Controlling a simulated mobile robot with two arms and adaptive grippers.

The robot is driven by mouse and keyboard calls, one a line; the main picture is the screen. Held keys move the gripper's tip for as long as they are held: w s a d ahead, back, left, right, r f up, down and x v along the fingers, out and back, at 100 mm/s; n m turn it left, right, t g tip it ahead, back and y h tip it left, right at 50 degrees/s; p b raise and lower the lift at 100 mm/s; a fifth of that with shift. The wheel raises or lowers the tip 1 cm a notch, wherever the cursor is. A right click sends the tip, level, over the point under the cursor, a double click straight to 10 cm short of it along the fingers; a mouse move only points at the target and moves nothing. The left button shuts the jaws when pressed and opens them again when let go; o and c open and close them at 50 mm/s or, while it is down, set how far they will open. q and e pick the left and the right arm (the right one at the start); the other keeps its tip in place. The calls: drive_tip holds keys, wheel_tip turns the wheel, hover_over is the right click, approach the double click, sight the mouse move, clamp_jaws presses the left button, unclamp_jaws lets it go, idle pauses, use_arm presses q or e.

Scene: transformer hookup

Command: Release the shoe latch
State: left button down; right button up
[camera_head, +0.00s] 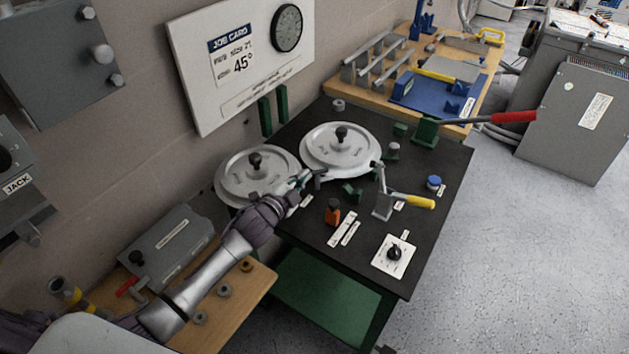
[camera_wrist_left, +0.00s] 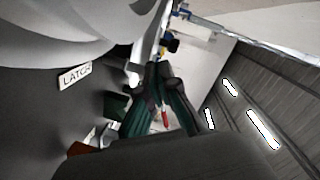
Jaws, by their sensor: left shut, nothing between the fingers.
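My left gripper (camera_head: 301,181) reaches in from the left between two round grey discs, the near disc (camera_head: 258,178) and the far disc (camera_head: 341,148), each with a black knob. Its fingers are shut with nothing held. A small dark lever-like part (camera_head: 319,177) sits right by the fingertips; I cannot tell whether it is the shoe latch or whether they touch. In the left wrist view, the shut dark green fingers (camera_wrist_left: 158,88) point at a pale metal part (camera_wrist_left: 147,45) beside a disc edge. A label reading LATCH (camera_wrist_left: 75,75) lies on the black top. My right gripper is not in view.
A job card board (camera_head: 240,65) is on the wall behind.

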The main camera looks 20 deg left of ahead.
use_arm(q)
drive_tip(key=shift+w+a, duration=0.35)
drive_tip(key=shift+a, duration=0.05)
drive_tip(key=shift+w+a, duration=0.25)
drive_tip(key=shift+w, duration=0.05)
drive_tip(key=shift+w+a, duration=0.15)
drive_tip(key=shift+w, duration=0.1)
drive_tip(key=shift+w+a, duration=0.25)
drive_tip(key=shift+w, duration=0.15)
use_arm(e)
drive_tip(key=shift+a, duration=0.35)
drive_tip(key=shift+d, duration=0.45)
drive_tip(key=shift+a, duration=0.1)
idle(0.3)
